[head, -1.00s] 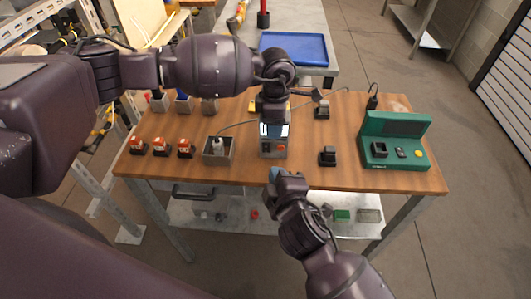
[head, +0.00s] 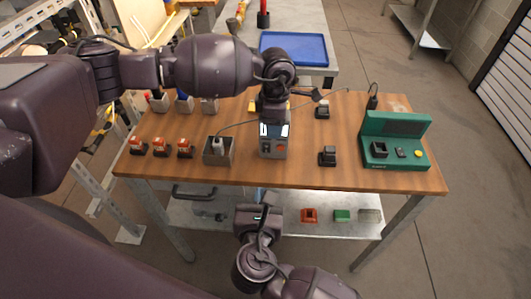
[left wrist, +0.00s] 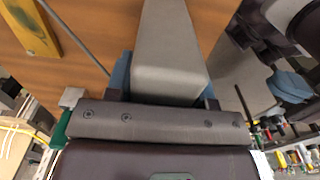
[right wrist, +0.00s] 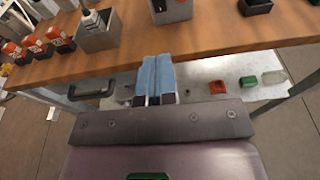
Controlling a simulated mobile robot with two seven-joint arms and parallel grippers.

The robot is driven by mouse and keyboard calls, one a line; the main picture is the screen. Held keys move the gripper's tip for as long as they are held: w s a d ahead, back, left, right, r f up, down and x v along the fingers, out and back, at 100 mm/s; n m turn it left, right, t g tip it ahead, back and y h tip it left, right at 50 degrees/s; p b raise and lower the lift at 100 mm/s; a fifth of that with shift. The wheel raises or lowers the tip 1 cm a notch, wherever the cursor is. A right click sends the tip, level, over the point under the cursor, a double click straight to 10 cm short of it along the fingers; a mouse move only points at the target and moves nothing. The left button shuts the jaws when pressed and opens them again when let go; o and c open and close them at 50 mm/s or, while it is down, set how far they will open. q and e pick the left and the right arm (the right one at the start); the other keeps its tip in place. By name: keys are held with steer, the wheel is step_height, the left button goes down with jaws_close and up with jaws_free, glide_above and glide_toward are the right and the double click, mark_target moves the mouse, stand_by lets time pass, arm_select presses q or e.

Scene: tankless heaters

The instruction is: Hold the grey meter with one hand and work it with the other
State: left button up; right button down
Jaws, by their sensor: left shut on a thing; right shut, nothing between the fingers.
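The grey meter (head: 273,147) stands upright on the wooden table, with a red-orange button on its front face. My left gripper (head: 273,120) reaches down over it and is shut on its upper part. In the left wrist view, the meter (left wrist: 168,60) sits between the blue fingertips. My right gripper (head: 259,212) is shut and empty, low in front of the table's front edge and apart from the meter. Its blue fingertips (right wrist: 157,78) are together in the right wrist view. The meter's lower front shows at the top of that view (right wrist: 172,10).
A grey box (head: 218,151) with a cabled probe stands left of the meter, beside several orange-and-white parts (head: 160,147). A black holder (head: 328,156) and a green test station (head: 395,140) stand to the right. A lower shelf (head: 325,228) holds red and green parts.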

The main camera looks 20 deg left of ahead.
mark_target(266, 146)
steer(key=shift+w, duration=0.1)
stand_by(0.4)
steer(key=x, duration=1.2)
steer(key=shift+w+r, duration=0.15)
steer(key=shift+r, duration=0.2)
steer(key=shift+w+a+r, duration=0.1)
steer(key=shift+w+a, duration=0.15)
steer(key=shift+w, duration=0.5)
steer(key=shift+w+a+r, duration=0.1)
steer(key=shift+w, duration=0.2)
steer(key=shift+s, duration=0.4)
steer(key=r+v, duration=0.2)
steer(key=v, duration=1.1)
steer(key=shift+w, duration=0.25)
